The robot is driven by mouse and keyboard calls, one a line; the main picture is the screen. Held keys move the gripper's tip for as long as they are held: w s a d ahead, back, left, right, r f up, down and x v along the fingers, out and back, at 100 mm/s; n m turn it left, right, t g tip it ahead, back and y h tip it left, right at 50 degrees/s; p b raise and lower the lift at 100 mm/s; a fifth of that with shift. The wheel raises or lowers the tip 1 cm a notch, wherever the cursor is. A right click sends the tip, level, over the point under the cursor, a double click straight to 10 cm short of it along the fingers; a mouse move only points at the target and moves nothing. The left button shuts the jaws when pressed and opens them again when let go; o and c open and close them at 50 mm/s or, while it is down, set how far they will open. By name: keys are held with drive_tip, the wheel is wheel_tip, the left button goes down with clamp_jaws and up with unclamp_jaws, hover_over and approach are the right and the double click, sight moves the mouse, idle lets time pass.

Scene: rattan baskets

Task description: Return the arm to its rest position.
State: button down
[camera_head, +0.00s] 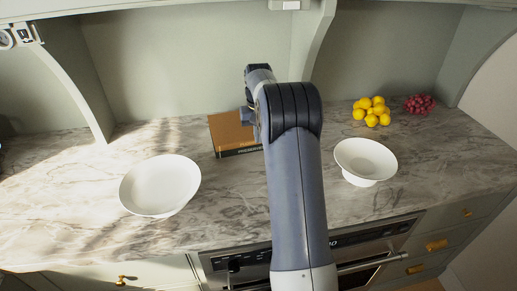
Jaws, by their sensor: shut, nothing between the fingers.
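My arm (300,190) rises from the bottom edge through the middle of the head view, over the oven front and the counter. Its dark elbow joint (290,108) is in front of the back wall. A shorter grey and black section (259,77) shows just left of and beyond the elbow. The fingers of my gripper cannot be made out; they are hidden behind the arm or out of the picture. Nothing held by the arm is visible.
The marble counter (100,165) carries a left white bowl (160,186), a right white bowl (366,161), a brown book or box (230,134) behind the arm, yellow fruit (372,111) and red grapes (420,104). The oven handle (372,263) juts out below. Curved shelf supports (75,65) flank the back wall.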

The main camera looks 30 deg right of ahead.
wheel_tip(320, 180, up, 2)
idle(0.5)
